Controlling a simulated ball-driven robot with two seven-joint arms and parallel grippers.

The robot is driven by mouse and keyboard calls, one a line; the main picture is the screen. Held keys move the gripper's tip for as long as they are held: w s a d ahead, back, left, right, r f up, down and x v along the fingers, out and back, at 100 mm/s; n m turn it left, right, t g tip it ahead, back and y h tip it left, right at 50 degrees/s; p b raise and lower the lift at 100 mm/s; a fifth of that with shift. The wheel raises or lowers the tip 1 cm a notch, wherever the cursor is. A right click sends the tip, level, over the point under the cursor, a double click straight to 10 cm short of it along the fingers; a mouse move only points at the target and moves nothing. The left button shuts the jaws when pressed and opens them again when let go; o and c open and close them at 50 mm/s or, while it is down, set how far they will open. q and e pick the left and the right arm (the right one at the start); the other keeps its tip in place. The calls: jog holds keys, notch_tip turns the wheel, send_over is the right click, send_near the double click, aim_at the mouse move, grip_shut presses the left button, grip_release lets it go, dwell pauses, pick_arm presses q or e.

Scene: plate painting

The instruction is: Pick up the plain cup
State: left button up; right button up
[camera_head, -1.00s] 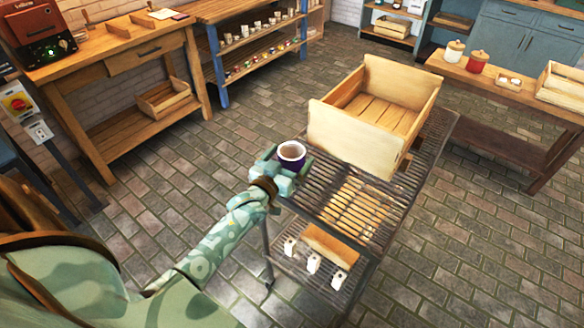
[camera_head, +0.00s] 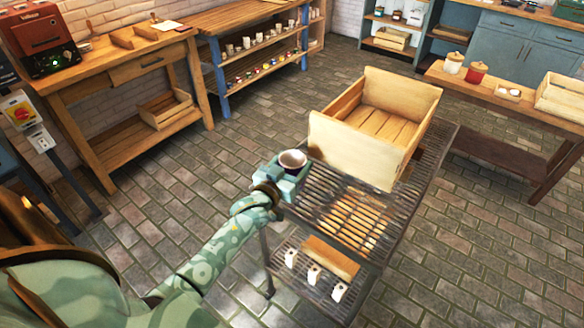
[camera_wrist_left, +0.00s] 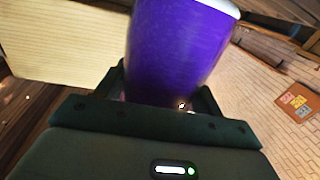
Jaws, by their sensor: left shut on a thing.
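A plain purple cup with a pale inside (camera_head: 292,159) is at the near left corner of the slatted metal cart (camera_head: 345,205). My left gripper (camera_head: 285,176) is around it, with its fingers shut on the cup's sides. The cup also shows large in the left wrist view (camera_wrist_left: 180,45), between the dark fingers of my left gripper (camera_wrist_left: 165,95). Its lower end is hidden there by the gripper. I cannot tell whether the cup touches the cart top. My right gripper is not in view.
A wooden crate (camera_head: 360,155) stands on the cart right behind the cup. A workbench (camera_head: 110,80) and a cup shelf (camera_head: 250,58) stand farther back. The brick floor is clear.

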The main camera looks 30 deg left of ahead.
pick_arm(q)
jog(key=s+d+r+p, duration=0.3)
jog(key=s+r+p, duration=0.1)
jog(key=r, duration=0.5)
jog(key=s+d+r+h+b, duration=0.1)
jog(key=s+d+r, duration=0.35)
jog(key=s, duration=0.25)
jog(key=s+d+r+b, duration=0.1)
jog(key=s+d+r, duration=0.2)
jog(key=s+d, duration=0.35)
jog(key=w+d+f+m+h, duration=0.4)
jog(key=w+d+f, duration=0.1)
jog(key=w, duration=0.1)
jog(key=shift+g, duration=0.3)
jog(key=w+a+f+b, duration=0.1)
jog(key=w+f+b, duration=0.1)
jog(key=w+f, duration=0.2)
jog(key=w+a+f+b, duration=0.2)
jog(key=w+f+b, duration=0.1)
jog(key=w+f, duration=0.1)
jog(key=w+a+f+b, duration=0.2)
jog(key=w+f+b, duration=0.1)
jog(key=w+f, duration=0.1)
jog(key=shift+f, duration=0.3)
jog(key=shift+r, duration=0.15)
